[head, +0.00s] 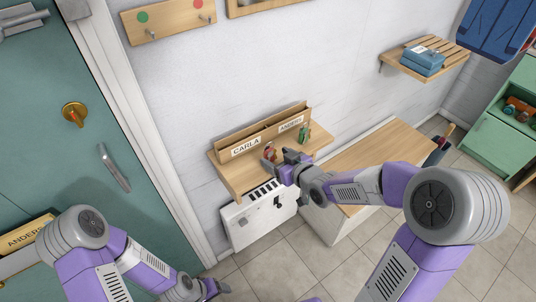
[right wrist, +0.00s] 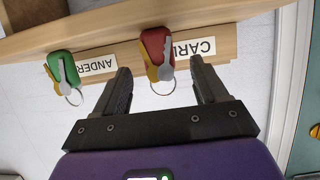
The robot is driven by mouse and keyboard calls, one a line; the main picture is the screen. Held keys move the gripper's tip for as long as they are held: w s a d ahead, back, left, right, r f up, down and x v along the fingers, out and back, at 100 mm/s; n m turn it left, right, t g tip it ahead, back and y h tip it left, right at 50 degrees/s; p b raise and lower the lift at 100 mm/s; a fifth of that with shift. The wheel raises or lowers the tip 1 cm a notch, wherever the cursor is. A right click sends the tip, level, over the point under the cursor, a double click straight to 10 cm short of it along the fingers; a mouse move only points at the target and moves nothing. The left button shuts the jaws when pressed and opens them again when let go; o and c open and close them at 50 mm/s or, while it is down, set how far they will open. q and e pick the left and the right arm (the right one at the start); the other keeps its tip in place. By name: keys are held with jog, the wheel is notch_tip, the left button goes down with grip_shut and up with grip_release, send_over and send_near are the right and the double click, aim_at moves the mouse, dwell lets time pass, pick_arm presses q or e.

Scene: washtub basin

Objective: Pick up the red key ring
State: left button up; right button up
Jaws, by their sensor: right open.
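The red key ring (head: 269,152) has a red fob with a metal key and a brass key. It is at the wooden wall shelf (head: 230,176), by the CARLA label (head: 246,146). In the right wrist view the red key ring (right wrist: 155,44) shows between and just beyond my fingertips. My right gripper (right wrist: 160,70) is open, with its fingers on either side of the ring's lower part and nothing gripped. In the head view my right gripper (head: 279,161) partly hides the fob. My left gripper (head: 215,288) is low at the bottom edge, far from the shelf; its jaws are unclear.
A green key ring (head: 304,132) is beside the red one, near the ANDERS label (head: 290,123); it also shows in the wrist view (right wrist: 62,68). A wooden-topped bench (head: 375,146) stands right of the shelf. A teal door (head: 60,130) is at left.

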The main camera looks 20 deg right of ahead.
aim_at(267, 151)
jog(key=b+x, duration=0.1)
jog(key=x, duration=0.5)
jog(key=shift+w+f, duration=0.15)
jog(key=shift+w, duration=0.15)
jog(key=c, duration=1.1)
jog(key=shift+o, duration=0.2)
notch_tip(267, 151, up, 10)
jog(key=p, duration=0.3)
